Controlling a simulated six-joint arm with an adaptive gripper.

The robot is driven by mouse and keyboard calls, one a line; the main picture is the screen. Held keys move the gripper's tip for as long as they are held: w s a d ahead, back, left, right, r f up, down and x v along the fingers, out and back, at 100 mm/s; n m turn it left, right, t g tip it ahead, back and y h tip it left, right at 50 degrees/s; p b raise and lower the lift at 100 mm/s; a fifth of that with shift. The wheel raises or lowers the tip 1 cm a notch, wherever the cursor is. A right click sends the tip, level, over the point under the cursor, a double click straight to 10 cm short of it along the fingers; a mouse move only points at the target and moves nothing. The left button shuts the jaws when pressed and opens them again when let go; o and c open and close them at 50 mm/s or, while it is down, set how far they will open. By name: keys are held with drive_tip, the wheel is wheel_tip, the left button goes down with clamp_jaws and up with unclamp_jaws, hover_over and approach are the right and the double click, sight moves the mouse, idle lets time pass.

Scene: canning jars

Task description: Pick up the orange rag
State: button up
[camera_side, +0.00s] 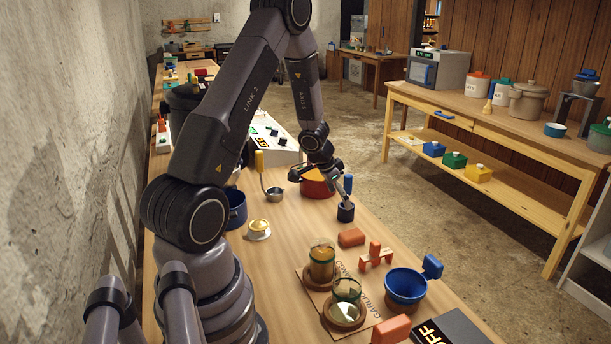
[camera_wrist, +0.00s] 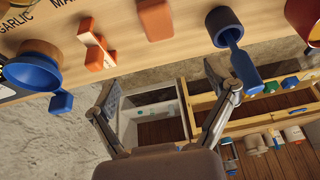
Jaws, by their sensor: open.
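A small rounded orange block-shaped piece (camera_side: 351,237), which looks like the folded orange rag, lies on the wooden table behind an orange stand-like piece (camera_side: 376,256). In the wrist view the rag (camera_wrist: 155,19) is at the top middle, with the stand-like piece (camera_wrist: 96,46) to its left. My gripper (camera_wrist: 163,80) is open and empty, its two fingers spread below the rag in that picture. In the side view my gripper (camera_side: 335,184) is above the table by a dark blue cup and a red pot, apart from the rag.
The dark blue cup (camera_side: 346,213) with an upright handle stands behind the rag. The red pot (camera_side: 318,187) is farther back. Glass jars (camera_side: 321,262) stand on a lettered board, left of a blue funnel-like bowl (camera_side: 405,287). Another orange block (camera_side: 391,330) lies in front.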

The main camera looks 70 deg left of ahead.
sight(352, 233)
drive_tip(key=x, duration=1.4)
drive_tip(key=shift+s+f, duration=0.3)
drive_tip(key=shift+s, duration=0.05)
drive_tip(key=shift+c, duration=0.2)
drive_tip(key=c, duration=1)
